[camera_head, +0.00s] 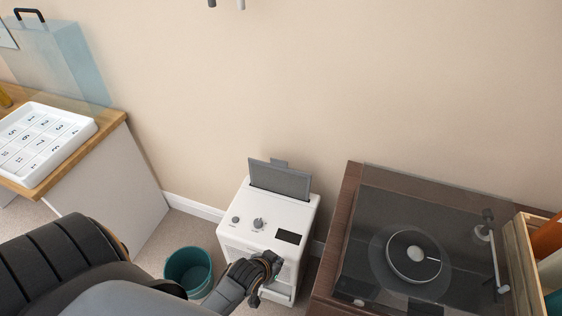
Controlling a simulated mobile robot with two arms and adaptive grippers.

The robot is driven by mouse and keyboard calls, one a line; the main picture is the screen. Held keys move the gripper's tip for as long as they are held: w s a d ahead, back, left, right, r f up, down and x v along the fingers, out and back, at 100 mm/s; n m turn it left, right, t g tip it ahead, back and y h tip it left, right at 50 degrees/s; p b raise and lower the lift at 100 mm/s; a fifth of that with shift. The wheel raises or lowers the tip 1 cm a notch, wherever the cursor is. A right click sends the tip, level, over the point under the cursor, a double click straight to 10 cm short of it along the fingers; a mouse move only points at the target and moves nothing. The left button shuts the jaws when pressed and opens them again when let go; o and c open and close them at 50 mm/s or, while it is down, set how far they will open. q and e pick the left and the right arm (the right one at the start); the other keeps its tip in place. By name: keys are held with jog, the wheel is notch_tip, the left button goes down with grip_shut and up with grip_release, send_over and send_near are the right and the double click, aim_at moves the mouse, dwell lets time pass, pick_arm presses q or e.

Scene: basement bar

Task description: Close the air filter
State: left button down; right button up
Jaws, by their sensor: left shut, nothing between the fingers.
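The air filter (262,222) is a white box on the floor against the wall, with knobs and a dark display on its top. Its grey lid (280,180) stands raised at the back edge of the top. My left gripper (272,262) is shut and empty, in front of the unit's front face and below the level of the lid. It hides part of that face; I cannot tell whether it touches it. My right gripper is not in view.
A teal bin (189,270) stands on the floor left of the unit. A dark wooden turntable cabinet (345,215) stands close on the right. A wooden-topped counter (112,121) with a white numbered tray (84,128) is at the left.

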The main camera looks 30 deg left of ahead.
pick_arm(q)
jog(key=w+a+r+n+t+y, duration=0.2)
jog(key=w+a+r+t, duration=0.3)
jog(key=r, duration=0.7)
jog(key=w+a+r+n+t+y, duration=0.1)
jog(key=w+a+r+t, duration=0.2)
jog(key=w+a+r, duration=0.55)
jog(key=p, duration=0.1)
send_over(283, 182)
jog(key=s, duration=0.2)
notch_tip(283, 182, down, 4)
jog(key=shift+s+d, duration=0.1)
jog(key=shift+d, duration=0.15)
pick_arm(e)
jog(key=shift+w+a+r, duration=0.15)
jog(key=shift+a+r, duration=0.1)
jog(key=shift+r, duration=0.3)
pick_arm(q)
jog(key=shift+f, duration=0.1)
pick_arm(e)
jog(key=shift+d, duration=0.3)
